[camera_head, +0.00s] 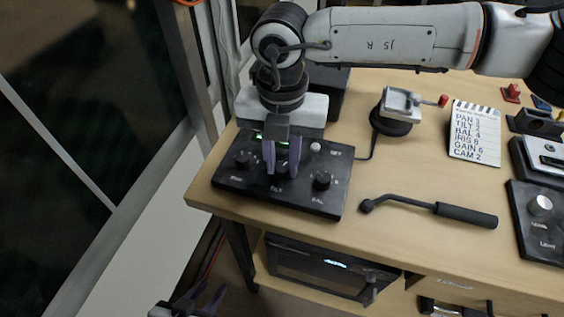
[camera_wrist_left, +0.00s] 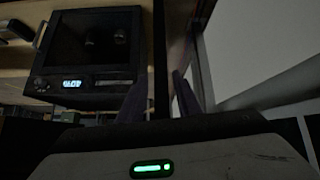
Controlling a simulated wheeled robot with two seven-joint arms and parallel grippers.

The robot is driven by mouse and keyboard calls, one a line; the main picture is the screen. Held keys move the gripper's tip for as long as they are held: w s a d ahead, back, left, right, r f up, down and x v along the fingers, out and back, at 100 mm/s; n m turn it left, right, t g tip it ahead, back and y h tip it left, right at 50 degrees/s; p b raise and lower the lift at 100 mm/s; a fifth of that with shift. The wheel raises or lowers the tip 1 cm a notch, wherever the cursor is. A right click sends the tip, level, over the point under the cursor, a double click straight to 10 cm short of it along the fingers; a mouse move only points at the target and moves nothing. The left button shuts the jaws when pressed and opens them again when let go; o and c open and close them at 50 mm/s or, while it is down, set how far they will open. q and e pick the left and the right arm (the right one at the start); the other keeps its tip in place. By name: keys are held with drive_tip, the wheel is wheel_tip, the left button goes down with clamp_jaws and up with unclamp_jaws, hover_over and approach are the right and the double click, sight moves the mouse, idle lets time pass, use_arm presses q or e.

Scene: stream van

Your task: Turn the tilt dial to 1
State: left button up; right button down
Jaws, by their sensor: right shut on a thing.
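The black control box (camera_head: 225,177) sits at the left end of the wooden desk, with a row of three knobs along its top. The tilt dial (camera_head: 281,171) is the middle knob, above the TILT label. My right gripper (camera_head: 282,168) comes down over it from above, its purple fingers shut on the dial and hiding most of it. The dial's pointer and setting cannot be made out. My left gripper (camera_head: 203,303) is low, below the desk's front edge, empty, its fingers apart. Its fingers also show in the left wrist view (camera_wrist_left: 160,98).
The left knob (camera_head: 241,158) and right knob (camera_head: 322,180) flank the dial closely. A dark unit (camera_head: 320,272) sits on the shelf below.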

drive_tip(key=n+b, duration=0.2)
drive_tip(key=shift+f+b, duration=0.25)
drive_tip(key=shift+b, duration=0.05)
drive_tip(key=shift+n+b, duration=0.7)
drive_tip(key=shift+n, duration=0.4)
drive_tip(key=n+b, duration=0.2)
drive_tip(key=shift+r+n, duration=0.1)
drive_tip(key=shift+n, duration=0.3)
drive_tip(key=n+b, duration=0.1)
drive_tip(key=n, duration=0.1)
drive_tip(key=shift+n, duration=0.3)
drive_tip(key=shift+n+b, duration=0.55)
drive_tip(key=shift+n, duration=0.35)
drive_tip(key=n, duration=0.2)
drive_tip(key=shift+r+n+b, duration=0.1)
drive_tip(key=shift+n+b, duration=0.2)
drive_tip(key=shift+b, duration=0.1)
use_arm(q)
wheel_tip(320, 180, down, 7)
drive_tip(key=d, duration=0.1)
drive_tip(key=shift+w+d, duration=0.4)
drive_tip(key=shift+w, duration=0.05)
use_arm(e)
drive_tip(key=shift+n, duration=1.2)
use_arm(q)
drive_tip(key=shift+s+b, duration=0.1)
drive_tip(key=shift+b, duration=0.2)
use_arm(e)
drive_tip(key=shift+r, duration=0.1)
